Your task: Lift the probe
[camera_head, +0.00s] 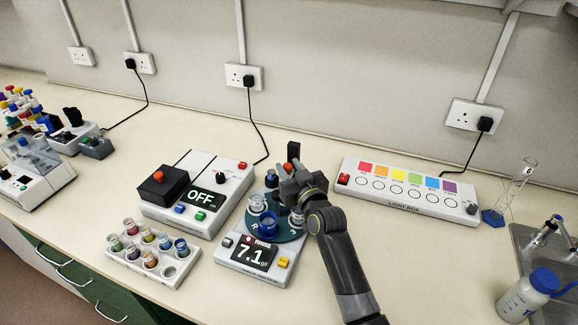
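A white meter (252,255) stands mid-bench. Its display reads 7.1, and several small cups, one of them blue (267,224), stand on its round dark green plate (288,236). My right gripper (286,190) is over the back right of this plate, close to a dark upright post (293,151) and an orange-topped part. The probe cannot be made out clearly; the gripper and forearm cover that area. I cannot tell whether the fingers are closed on it. My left gripper is out of view.
Left of the meter are a white device reading OFF (190,200) and a rack of coloured pots (125,258). A light box (400,192) lies to the right. A glass cylinder (515,185), a blue-capped bottle (524,296) and a sink are at far right. The front right bench is clear.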

